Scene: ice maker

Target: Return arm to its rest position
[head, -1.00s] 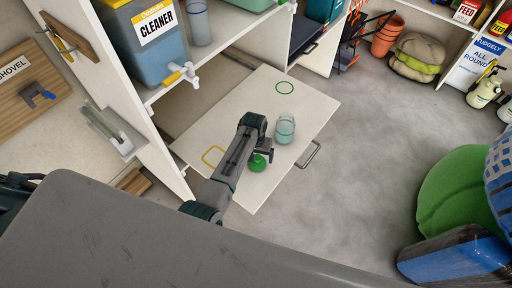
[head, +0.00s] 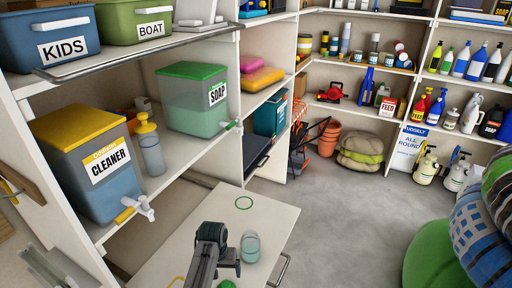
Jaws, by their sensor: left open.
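My left arm reaches in from the bottom edge over the pull-out white board (head: 190,238). Its dark left gripper (head: 232,264) is open and empty, just left of a clear cup (head: 250,247) with bluish-green contents, which stands upright on the board. A small green round object (head: 226,284) lies just below the gripper in the picture, partly cut off by the bottom edge. Whether the gripper touches the cup cannot be told. My right gripper is not in view.
Grey floor (head: 345,225) to the right is open.

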